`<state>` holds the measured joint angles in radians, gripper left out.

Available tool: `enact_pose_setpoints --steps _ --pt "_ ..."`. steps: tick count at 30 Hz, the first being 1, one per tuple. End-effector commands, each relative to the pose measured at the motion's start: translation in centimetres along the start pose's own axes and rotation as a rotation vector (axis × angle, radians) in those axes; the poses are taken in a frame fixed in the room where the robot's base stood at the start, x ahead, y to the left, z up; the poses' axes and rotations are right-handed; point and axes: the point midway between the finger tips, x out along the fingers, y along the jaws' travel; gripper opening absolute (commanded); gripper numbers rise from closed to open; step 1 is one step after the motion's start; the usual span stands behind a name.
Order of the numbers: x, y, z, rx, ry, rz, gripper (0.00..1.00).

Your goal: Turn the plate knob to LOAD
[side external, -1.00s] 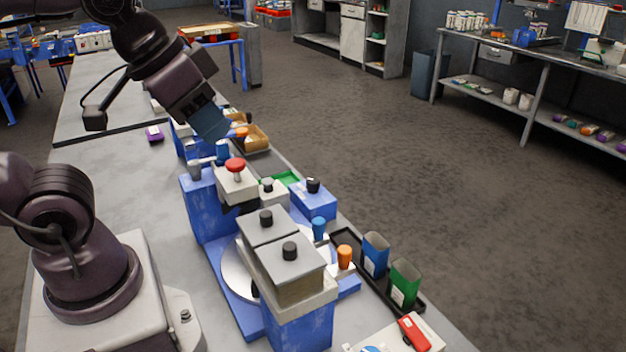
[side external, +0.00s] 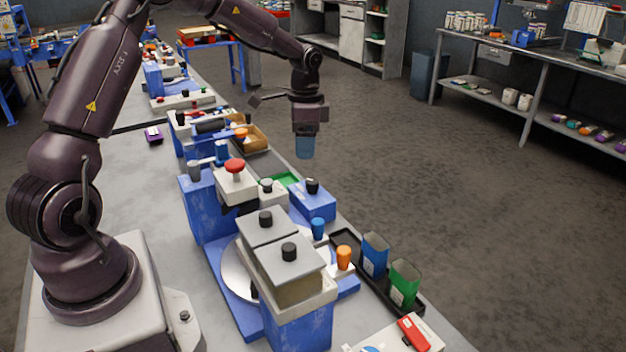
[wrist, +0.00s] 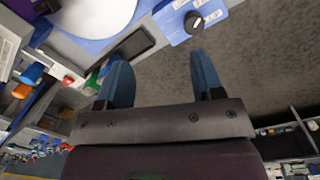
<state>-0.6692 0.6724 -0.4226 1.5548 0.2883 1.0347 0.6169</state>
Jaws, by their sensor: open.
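A black knob (side external: 312,186) sits on top of a blue box (side external: 316,205) at the right side of the machine in the side view. In the wrist view the knob (wrist: 194,22) has a white pointer line and white labels around it on the blue box, too small to read. My gripper (side external: 304,150) hangs fingers down above and slightly behind this knob, apart from it. In the wrist view the two blue fingers (wrist: 156,57) are spread with nothing between them, and the knob lies beyond the right fingertip.
A red button (side external: 235,165) stands left of the knob box. Black-knobbed hopper lids (side external: 291,263), a blue peg (side external: 318,228) and an orange peg (side external: 343,257) stand in front. The floor to the right is clear.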

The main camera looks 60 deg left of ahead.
Motion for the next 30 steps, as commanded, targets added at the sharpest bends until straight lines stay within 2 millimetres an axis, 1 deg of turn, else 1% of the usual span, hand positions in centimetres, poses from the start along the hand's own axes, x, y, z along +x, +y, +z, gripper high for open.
enact_pose_setpoints --steps 1,3,5,6,8,10,14,17,24,30 --pt "0.9 -1.3 -0.5 0.050 0.010 0.012 0.61" --pt "1.2 -2.9 -1.4 0.145 0.027 0.005 0.61" --pt "0.5 -3.8 -2.2 0.232 0.038 -0.021 0.61" --pt "-0.4 -4.3 -2.4 0.278 0.041 -0.044 0.61" --pt "-0.8 -4.6 -2.3 0.332 0.033 -0.057 0.61" --pt "-0.6 -4.5 -2.2 0.378 0.023 -0.054 0.61" --pt "0.1 -4.5 -2.1 0.406 0.020 -0.051 0.61" --pt "1.5 -4.6 -2.2 0.404 0.021 -0.049 0.61" --pt "6.6 -4.7 -2.3 0.402 0.020 -0.048 0.61" --pt "10.1 -4.9 -2.5 0.402 0.021 -0.050 0.61"
